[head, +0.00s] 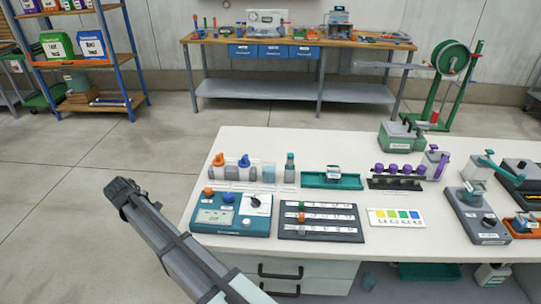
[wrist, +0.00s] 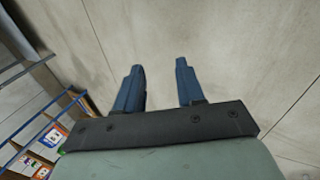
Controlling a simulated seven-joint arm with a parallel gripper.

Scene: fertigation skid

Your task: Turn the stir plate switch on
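I cannot tell for sure which device is the stir plate. A grey device with a black knob (head: 489,219) and a small vessel on top (head: 472,195) stands at the right of the white bench. A teal box (head: 232,218) with a display, orange and blue knobs and a white dial with a black pointer (head: 256,202) stands at the bench's near left. No switch position is readable. My gripper (wrist: 159,66) is open and empty in the wrist view, facing bare concrete. My arm shows left of the bench in the head view; its fingers cannot be made out there.
The white bench (head: 350,257) also holds a dark rack (head: 321,236), a colour card (head: 396,218), a green tray (head: 331,187), bottles (head: 290,168) and a purple-capped rack (head: 395,183). A blue-framed shelf (head: 135,57) stands far left.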

